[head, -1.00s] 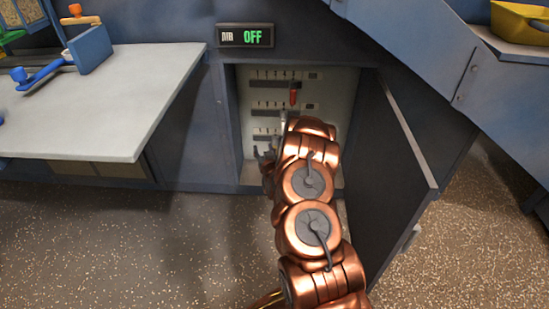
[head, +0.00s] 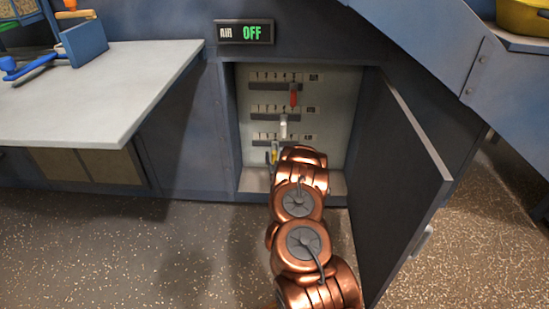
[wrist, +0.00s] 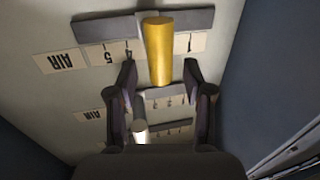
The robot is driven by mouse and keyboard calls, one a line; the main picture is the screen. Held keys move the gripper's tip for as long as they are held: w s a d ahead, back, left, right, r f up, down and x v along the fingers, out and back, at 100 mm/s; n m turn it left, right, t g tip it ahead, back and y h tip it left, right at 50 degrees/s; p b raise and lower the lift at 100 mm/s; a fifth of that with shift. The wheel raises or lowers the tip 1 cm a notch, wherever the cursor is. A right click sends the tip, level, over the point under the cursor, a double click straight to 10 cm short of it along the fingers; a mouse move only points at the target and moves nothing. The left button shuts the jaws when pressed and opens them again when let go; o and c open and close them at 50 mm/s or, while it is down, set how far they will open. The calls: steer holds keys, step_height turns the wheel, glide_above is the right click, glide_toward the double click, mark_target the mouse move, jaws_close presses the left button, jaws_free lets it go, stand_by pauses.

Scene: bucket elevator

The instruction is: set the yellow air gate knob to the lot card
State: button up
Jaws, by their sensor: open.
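The yellow air gate knob (wrist: 159,50) stands out from the dark slot bar (wrist: 100,27) in the wrist view, which shows the panel upside down. It covers part of the number strip: 5, 4 and 1 show beside it, so its exact setting is hard to read. My gripper (wrist: 160,72) is open, with one dark finger on each side of the knob and gaps between. In the head view the yellow knob (head: 274,152) shows in the lowest row, and my arm hides most of the gripper. I cannot see a lot card.
A red knob (head: 293,96) sits in the top row near the high numbers. A white knob (head: 283,127) is in the middle row. The open cabinet door (head: 405,185) stands to the right of my arm.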

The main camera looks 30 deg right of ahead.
steer(key=shift+x, duration=0.85)
jaws_close()
